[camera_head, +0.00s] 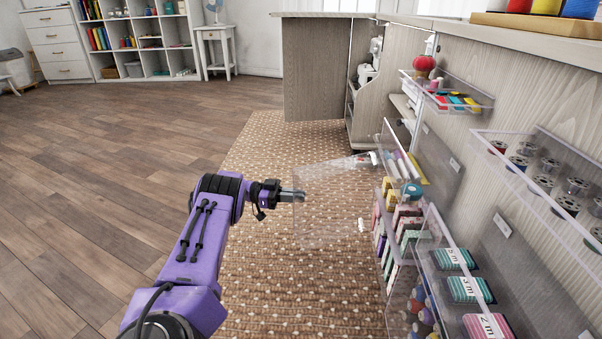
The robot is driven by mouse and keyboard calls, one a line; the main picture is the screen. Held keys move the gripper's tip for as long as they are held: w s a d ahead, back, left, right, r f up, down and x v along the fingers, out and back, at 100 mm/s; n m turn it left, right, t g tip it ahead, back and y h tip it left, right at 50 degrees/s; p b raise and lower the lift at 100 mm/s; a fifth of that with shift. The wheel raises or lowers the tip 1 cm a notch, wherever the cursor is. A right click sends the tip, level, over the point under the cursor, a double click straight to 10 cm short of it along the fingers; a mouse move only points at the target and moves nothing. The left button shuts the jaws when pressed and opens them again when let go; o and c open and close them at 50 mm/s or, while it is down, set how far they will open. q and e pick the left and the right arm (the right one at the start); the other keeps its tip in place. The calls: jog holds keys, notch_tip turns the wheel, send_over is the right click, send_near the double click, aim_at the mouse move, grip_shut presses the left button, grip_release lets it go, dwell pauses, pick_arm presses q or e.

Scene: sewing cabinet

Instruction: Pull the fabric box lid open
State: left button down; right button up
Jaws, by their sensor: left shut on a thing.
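The fabric box (377,240) is a clear bin on the cabinet side at the right, with folded fabrics (404,225) in pink, green, white and yellow inside. Its clear lid (330,222) shows as a faint see-through panel standing out to the left of the box, over the rug. White fittings show along the lid's side towards the box. My left gripper (299,195) is at the lid's outer left edge and is shut on it. The exact grip on the clear edge is hard to see. My right gripper is not in view.
Clear bins with spools (568,204), thread and ribbon packs (464,290) line the cabinet wall at the right. An open wooden cabinet door (317,70) stands at the back. The dotted rug (262,150) and wooden floor (110,160) to the left are clear.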

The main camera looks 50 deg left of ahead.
pick_arm(q)
jog(key=shift+w+d+r, duration=0.1)
jog(key=shift+w, duration=0.05)
jog(key=c, duration=1.2)
grip_release()
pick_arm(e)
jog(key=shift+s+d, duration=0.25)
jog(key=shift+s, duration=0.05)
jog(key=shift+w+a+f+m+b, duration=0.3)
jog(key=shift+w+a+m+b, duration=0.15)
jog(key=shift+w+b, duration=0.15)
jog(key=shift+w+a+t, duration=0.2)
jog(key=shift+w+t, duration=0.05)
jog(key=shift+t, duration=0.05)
pick_arm(q)
jog(key=v, duration=1)
jog(key=shift+s+a, duration=0.2)
jog(key=shift+s, duration=0.05)
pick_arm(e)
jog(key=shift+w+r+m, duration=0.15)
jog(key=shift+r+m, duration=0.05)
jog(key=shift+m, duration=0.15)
